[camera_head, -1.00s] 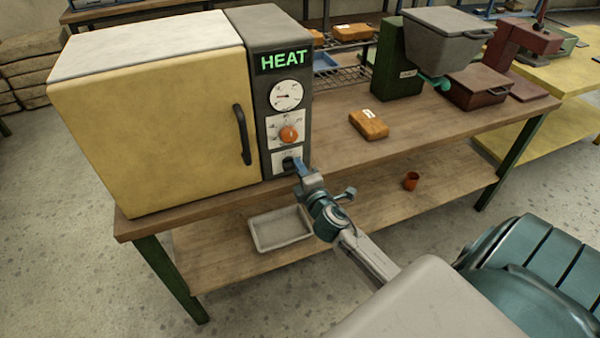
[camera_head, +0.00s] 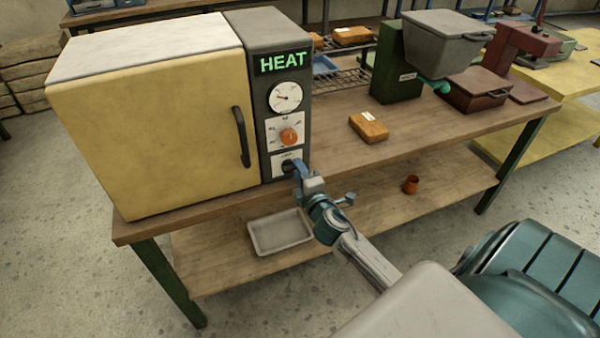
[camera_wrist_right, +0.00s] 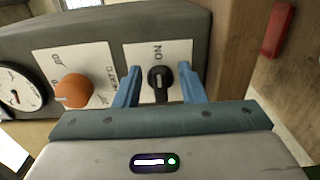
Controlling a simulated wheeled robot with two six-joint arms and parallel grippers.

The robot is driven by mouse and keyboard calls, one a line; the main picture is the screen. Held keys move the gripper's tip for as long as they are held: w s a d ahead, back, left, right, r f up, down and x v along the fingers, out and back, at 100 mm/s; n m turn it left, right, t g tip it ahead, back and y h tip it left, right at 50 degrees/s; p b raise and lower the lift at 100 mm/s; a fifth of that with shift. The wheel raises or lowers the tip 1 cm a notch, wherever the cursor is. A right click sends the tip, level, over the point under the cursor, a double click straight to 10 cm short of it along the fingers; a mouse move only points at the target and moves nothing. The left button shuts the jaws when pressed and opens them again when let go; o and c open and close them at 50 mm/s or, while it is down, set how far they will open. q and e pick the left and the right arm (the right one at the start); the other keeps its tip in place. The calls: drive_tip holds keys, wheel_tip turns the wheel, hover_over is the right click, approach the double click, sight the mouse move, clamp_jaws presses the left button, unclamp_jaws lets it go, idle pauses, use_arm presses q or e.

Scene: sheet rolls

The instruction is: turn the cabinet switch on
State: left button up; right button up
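The cabinet (camera_head: 160,130) is a yellow and grey box with a dark control panel on its right side. A lit green HEAT sign (camera_head: 283,62) is at the panel's top. The switch (camera_wrist_right: 160,82) is a small black knob with a white mark, on a white plate marked ON; in the head view my gripper partly covers it. My right gripper (camera_head: 299,170) is at the switch. In the right wrist view its two blue fingers (camera_wrist_right: 160,88) stand on either side of the knob, with a visible gap on both sides. My left gripper is not in view.
An orange dial (camera_head: 289,136) and a round gauge (camera_head: 286,97) sit above the switch. The cabinet's black handle (camera_head: 241,137) is left of the panel. An orange block (camera_head: 368,126) lies on the wooden bench (camera_head: 430,128). A grey tray (camera_head: 280,233) is on the lower shelf.

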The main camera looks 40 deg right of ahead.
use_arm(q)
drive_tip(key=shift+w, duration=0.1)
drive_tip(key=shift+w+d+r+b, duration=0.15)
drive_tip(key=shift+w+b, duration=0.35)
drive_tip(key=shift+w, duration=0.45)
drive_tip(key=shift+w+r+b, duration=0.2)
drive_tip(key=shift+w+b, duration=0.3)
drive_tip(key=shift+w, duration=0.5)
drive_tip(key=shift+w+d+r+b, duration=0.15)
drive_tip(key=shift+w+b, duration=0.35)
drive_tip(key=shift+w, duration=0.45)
use_arm(e)
drive_tip(key=v, duration=1.1)
drive_tip(key=shift+w, duration=0.1)
